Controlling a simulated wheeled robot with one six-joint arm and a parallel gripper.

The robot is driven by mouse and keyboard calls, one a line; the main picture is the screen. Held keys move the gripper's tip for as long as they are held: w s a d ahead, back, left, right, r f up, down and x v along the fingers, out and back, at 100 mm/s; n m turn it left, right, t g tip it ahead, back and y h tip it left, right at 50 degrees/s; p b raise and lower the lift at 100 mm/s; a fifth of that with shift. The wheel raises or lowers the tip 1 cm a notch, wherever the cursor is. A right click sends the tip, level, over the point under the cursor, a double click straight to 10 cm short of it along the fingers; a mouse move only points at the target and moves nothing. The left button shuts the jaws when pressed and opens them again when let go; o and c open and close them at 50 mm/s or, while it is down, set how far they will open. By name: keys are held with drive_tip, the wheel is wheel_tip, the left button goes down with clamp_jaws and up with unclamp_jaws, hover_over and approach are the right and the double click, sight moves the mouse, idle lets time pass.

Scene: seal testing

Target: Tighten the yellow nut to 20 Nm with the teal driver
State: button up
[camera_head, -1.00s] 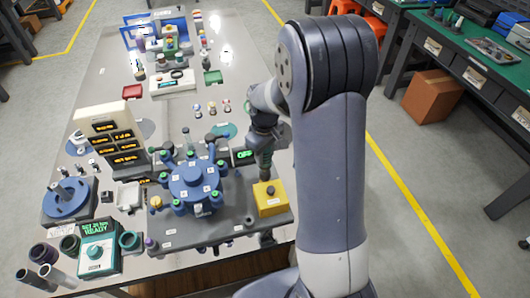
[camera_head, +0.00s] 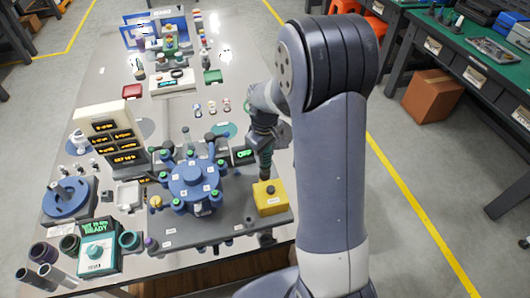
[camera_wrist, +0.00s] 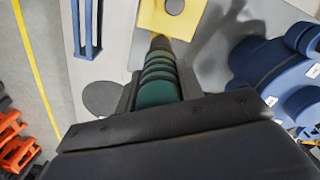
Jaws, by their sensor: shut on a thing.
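My gripper (camera_head: 264,146) is shut on the teal driver. In the wrist view the teal driver (camera_wrist: 158,88) is a dark green ribbed barrel between the two fingers, with its dark nose pointing at a yellow box. In the head view the driver (camera_head: 265,160) hangs nearly upright over that box; whether the nose touches it I cannot tell. A small yellow nut (camera_head: 156,201) sits at the left side of the round blue fixture (camera_head: 196,180), apart from my gripper. A teal-fronted controller (camera_head: 97,250) at the front left shows green text ending in READY.
The yellow box (camera_head: 271,203) with a dark knob stands at the right of the grey base plate (camera_head: 230,222). A display tower (camera_head: 108,132) with orange readouts stands behind left. Blue posts ring the fixture. A small green display (camera_head: 244,155) stands between fixture and driver.

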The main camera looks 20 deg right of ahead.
drive_tip(key=shift+f+b, duration=0.95)
drive_tip(key=shift+f, duration=0.25)
idle(1.8)
drive_tip(key=shift+r+p, duration=1.85)
drive_tip(key=shift+r, duration=0.7)
